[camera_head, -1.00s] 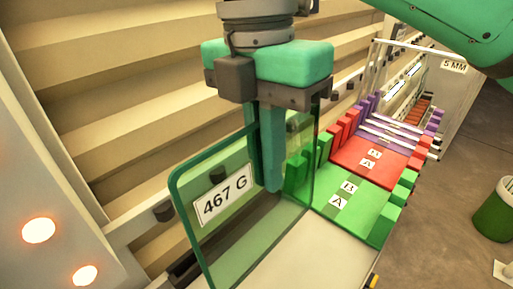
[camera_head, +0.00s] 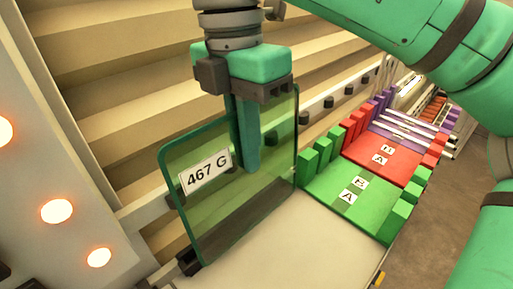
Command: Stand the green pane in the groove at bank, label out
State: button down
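The green pane (camera_head: 215,210) is a clear, green-tinted sheet standing upright in the middle of the head view. Its white label "467 G" (camera_head: 206,172) faces me. My gripper (camera_head: 250,165) points down over the pane's upper right part, its fingers closed on the pane. The pane's lower edge is near a dark fitting at its lower left; I cannot tell whether they touch. The green bank section (camera_head: 368,205), with rows of green blocks and strips marked A (camera_head: 348,197) and B (camera_head: 362,183), lies right of the pane and apart from it.
A red section (camera_head: 375,155), also lettered A and B, lies behind the green one, then a purple section (camera_head: 398,128). A pale flat surface (camera_head: 300,245) is in front. A ribbed beige wall (camera_head: 110,90) stands behind. A grey panel with lit lamps (camera_head: 56,211) is at left.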

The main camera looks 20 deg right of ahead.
jog(key=shift+w+a+f, duration=0.2)
jog(key=shift+w+a, duration=0.05)
jog(key=shift+w, duration=0.4)
jog(key=shift+w+a+f, duration=0.25)
jog(key=shift+w, duration=0.45)
jog(key=shift+w+a+f, duration=0.2)
jog(key=shift+w+a, duration=0.05)
jog(key=shift+w, duration=0.4)
jog(key=shift+f, duration=0.75)
dwell(0.6)
jog(key=c, duration=1.9)
grip_release()
